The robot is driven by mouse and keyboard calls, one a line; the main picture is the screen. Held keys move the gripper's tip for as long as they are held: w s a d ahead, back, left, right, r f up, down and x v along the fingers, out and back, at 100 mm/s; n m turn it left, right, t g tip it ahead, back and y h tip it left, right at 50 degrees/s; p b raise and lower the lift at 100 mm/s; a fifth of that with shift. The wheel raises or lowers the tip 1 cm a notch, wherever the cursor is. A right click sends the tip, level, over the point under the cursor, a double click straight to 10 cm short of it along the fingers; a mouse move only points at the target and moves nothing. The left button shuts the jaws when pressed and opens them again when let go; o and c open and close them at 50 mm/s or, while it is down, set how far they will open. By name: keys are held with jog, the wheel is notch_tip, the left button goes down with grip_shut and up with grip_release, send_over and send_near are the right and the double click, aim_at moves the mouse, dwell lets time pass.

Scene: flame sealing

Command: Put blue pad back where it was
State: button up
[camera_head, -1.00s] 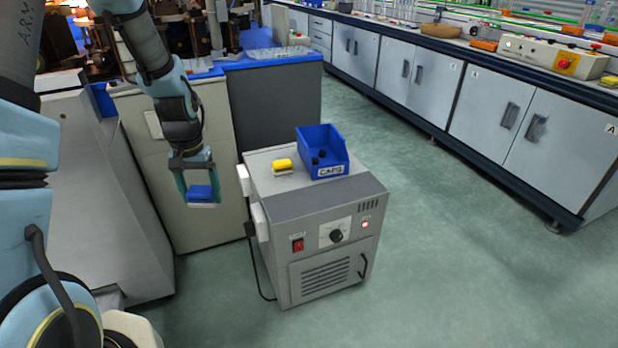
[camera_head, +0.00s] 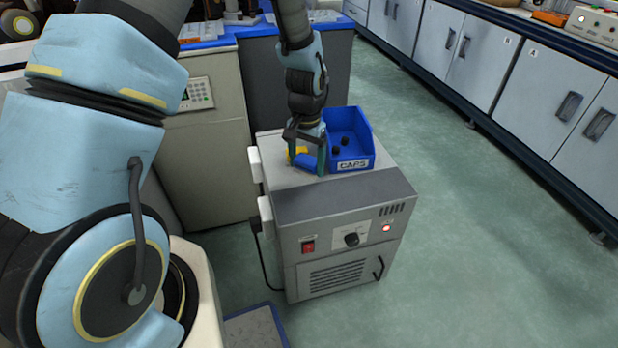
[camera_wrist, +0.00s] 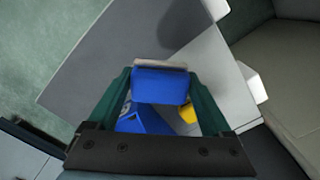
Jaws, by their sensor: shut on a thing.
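The blue pad (camera_wrist: 160,87), a small blue block with a pale face (camera_wrist: 160,65), is held between the two fingers of my gripper (camera_wrist: 160,80) in the wrist view. In the head view my gripper (camera_head: 308,163) is over the top of the grey machine (camera_head: 281,174), just left of the caps bin; a little of the blue pad (camera_head: 304,162) shows there. I cannot tell whether the pad touches the machine top. A yellow pad (camera_head: 297,151) sits close behind my gripper, partly hidden; it also shows in the wrist view (camera_wrist: 188,114).
A blue bin labelled CAPS (camera_head: 363,156) with dark caps stands right beside my gripper. White pieces (camera_head: 255,164) stick out from the machine's left side. The machine's front left top is bare. A lab bench (camera_head: 480,60) runs along the right, with open floor between.

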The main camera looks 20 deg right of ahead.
aim_at(306, 187)
jog(key=shift+f, duration=2.7)
jog(key=shift+f, duration=0.15)
jog(key=o, duration=1.2)
jog(key=shift+o, duration=0.2)
notch_tip(306, 187, up, 12)
jog(key=shift+r+p, duration=0.2)
jog(key=shift+p, duration=0.1)
